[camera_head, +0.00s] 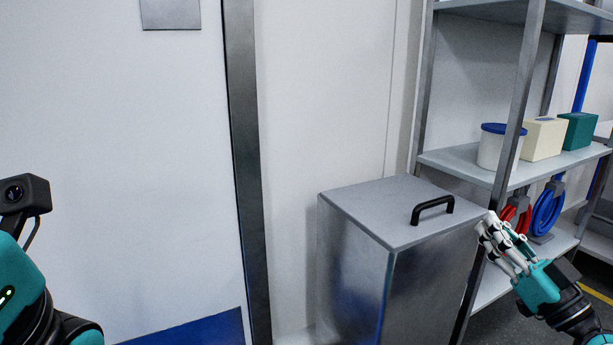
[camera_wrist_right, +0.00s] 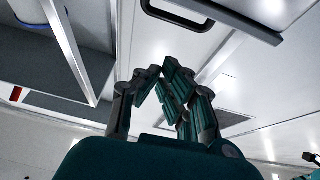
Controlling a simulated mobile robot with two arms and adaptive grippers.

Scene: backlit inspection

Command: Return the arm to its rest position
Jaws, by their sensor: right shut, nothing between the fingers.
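My right gripper (camera_head: 489,224) comes in from the lower right in the head view. It is shut and empty, in front of the shelf rack and just right of the metal cabinet's top. Its fingers also show close together in the right wrist view (camera_wrist_right: 160,78). My left arm shows at the lower left edge of the head view, but its gripper fingers are not visible.
A metal cabinet (camera_head: 345,262) with a black handle (camera_head: 432,208) stands in the middle. The shelf rack (camera_head: 455,160) holds a white tub (camera_head: 490,150), a cream box (camera_head: 544,140) and a teal box (camera_head: 578,131). Red and blue coils hang below.

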